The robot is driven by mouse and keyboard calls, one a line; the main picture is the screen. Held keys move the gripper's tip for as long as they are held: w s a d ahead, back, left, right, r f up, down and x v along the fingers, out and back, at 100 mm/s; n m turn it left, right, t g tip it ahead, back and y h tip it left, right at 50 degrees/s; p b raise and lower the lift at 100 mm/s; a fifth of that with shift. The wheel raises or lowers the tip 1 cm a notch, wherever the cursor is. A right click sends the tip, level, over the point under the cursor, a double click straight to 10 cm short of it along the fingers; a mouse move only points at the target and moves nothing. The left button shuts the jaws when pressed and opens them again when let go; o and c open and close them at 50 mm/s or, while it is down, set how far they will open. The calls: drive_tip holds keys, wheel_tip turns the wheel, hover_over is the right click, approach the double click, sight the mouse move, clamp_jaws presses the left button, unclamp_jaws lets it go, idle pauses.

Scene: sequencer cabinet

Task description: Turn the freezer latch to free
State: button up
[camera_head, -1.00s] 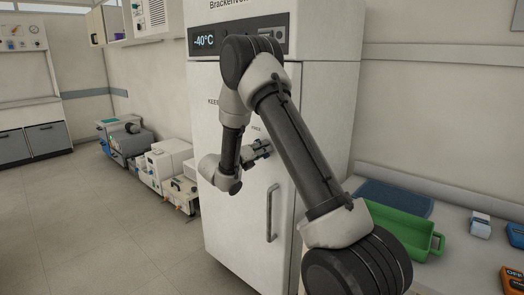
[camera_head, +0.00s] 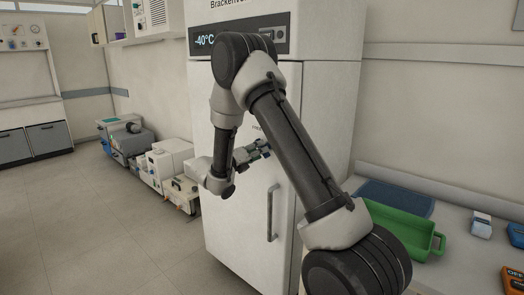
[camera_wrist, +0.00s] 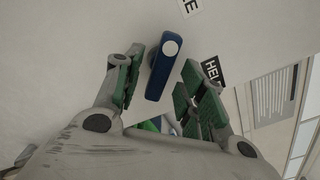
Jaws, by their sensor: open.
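The freezer (camera_head: 325,130) is a tall white cabinet with a "-40°C" display and a vertical grey handle (camera_head: 271,213) on its closed door. The latch (camera_wrist: 162,68) shows in the wrist view as a blue lever with a round white pivot cap at its upper end. It hangs from the cap, tilted a little, against the pale door. My gripper (camera_wrist: 158,88) is open, its green-padded fingers on either side of the latch, with gaps to both. In the head view my gripper (camera_head: 254,153) is in front of the door above the handle, and the latch is hidden there.
A black "HELD" label (camera_wrist: 212,70) is on the door right of the latch, and part of another label (camera_wrist: 190,6) is above. A green bin (camera_head: 405,233) stands on the bench at right. Boxed equipment (camera_head: 165,160) lines the wall at left. The floor before the freezer is clear.

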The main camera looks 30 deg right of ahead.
drive_tip(key=v, duration=0.8)
drive_tip(key=shift+a, duration=0.4)
drive_tip(key=shift+s, duration=0.15)
